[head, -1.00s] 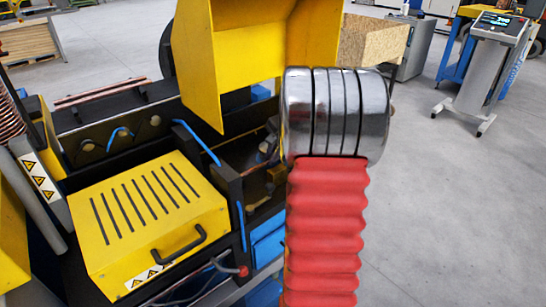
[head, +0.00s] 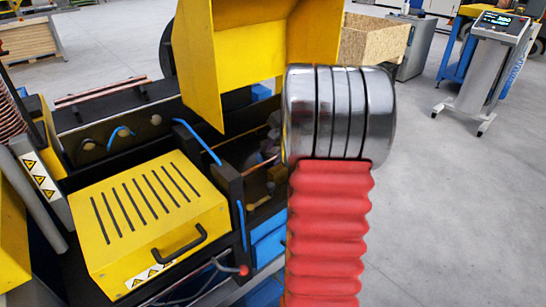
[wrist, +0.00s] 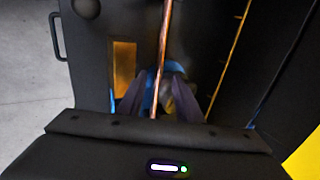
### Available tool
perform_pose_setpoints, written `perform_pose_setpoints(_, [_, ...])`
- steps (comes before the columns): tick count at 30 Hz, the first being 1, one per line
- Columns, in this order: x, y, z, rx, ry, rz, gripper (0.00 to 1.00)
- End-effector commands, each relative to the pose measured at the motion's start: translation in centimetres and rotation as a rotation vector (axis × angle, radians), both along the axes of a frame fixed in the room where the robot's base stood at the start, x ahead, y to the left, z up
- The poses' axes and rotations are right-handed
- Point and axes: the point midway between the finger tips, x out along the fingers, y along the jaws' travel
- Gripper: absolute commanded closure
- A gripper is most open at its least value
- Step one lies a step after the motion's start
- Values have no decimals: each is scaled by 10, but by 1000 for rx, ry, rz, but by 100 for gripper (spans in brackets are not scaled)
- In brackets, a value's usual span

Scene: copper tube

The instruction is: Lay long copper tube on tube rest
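A thin copper tube (wrist: 163,55) runs from the top of the wrist view down toward my gripper (wrist: 158,80). The two dark fingers stand apart on either side of it, with visible gaps, so my gripper looks open around or above the tube. Whether the fingers touch it I cannot tell. A short copper length (head: 262,161) shows in the head view inside the black machine, left of my arm. Copper-coloured tubes (head: 102,91) also lie on a dark support at the back left, which may be the tube rest. My arm's metal end hides part of the machine.
A yellow slotted box with a black handle (head: 150,225) sits on the machine's front. A yellow guard (head: 250,55) rises above the machine, close to my arm. A chipboard box (head: 375,40) stands behind. Grey floor (head: 450,210) is clear at the right.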

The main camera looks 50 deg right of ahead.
Motion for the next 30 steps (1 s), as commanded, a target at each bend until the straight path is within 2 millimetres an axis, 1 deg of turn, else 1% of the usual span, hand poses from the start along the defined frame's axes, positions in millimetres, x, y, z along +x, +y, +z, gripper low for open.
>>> perform_pose_setpoints(1, [-3, -1, 9, -5, -4, -1, 66])
perform_pose_setpoints(18, [-50, 8, 89, 6, 5, 3, 66])
perform_pose_setpoints(21, [-56, 8, 98, 8, 7, 4, 66])
perform_pose_setpoints(24, [-59, 9, 104, 9, 7, 4, 66])
perform_pose_setpoints(30, [-61, 9, 105, 10, 9, 4, 66])
